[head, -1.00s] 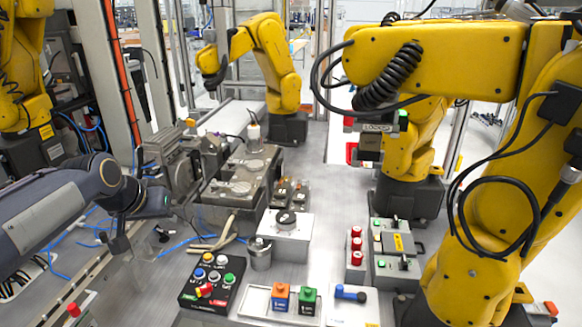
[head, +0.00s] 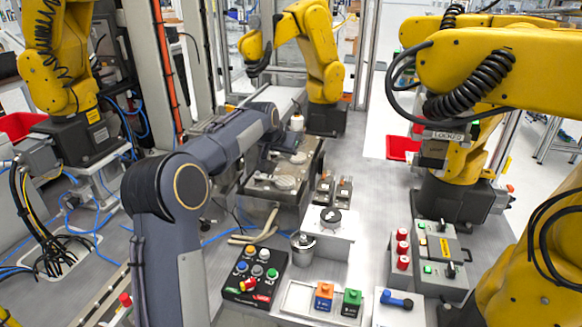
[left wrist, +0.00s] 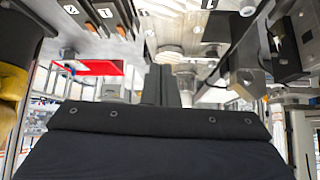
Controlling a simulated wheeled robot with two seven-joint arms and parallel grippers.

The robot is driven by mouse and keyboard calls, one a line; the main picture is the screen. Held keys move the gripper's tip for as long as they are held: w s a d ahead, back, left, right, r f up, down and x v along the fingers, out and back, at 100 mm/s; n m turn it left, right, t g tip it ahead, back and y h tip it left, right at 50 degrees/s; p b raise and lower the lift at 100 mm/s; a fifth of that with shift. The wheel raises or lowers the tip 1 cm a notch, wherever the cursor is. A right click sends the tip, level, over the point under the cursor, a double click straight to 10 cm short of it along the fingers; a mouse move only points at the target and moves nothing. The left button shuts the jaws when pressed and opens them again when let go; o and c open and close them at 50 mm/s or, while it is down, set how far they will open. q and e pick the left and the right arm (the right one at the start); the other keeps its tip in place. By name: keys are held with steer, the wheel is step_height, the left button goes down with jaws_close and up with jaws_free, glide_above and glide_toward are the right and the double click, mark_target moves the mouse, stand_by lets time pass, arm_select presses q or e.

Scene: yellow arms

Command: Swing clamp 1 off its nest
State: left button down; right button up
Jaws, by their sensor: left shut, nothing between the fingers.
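My left arm reaches over the grey metal fixture (head: 258,199), which carries round discs (head: 284,183). My left gripper (head: 287,145) is at the fixture's far end, partly hidden by my own wrist. In the left wrist view its fingers (left wrist: 165,85) are together and empty, with metal parts beyond them. Two small dark clamp-like units (head: 333,190) with pale labels stand right of the fixture, apart from my gripper. My right gripper is not in view.
A button box (head: 254,272), a metal cup (head: 304,247), and orange (head: 324,296) and green (head: 352,302) blocks stand in front. A control box with switches (head: 441,256) is at right. Yellow robot arms stand around the bench. Its middle right is fairly clear.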

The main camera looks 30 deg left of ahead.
mark_target(274, 180)
arm_select(q)
steer(key=p+x, duration=0.2)
steer(key=x, duration=0.7)
steer(key=shift+w+f+p, duration=0.15)
steer(key=shift+f+p, duration=0.1)
steer(key=shift+p, duration=0.1)
steer(key=shift+s+f, duration=0.1)
steer(key=shift+s, duration=0.15)
steer(key=s, duration=0.2)
steer(key=shift+s+d, duration=0.15)
steer(key=shift+s, duration=0.15)
steer(key=shift+s+f, duration=0.15)
steer(key=shift+s, duration=0.3)
steer(key=shift+s+d, duration=0.1)
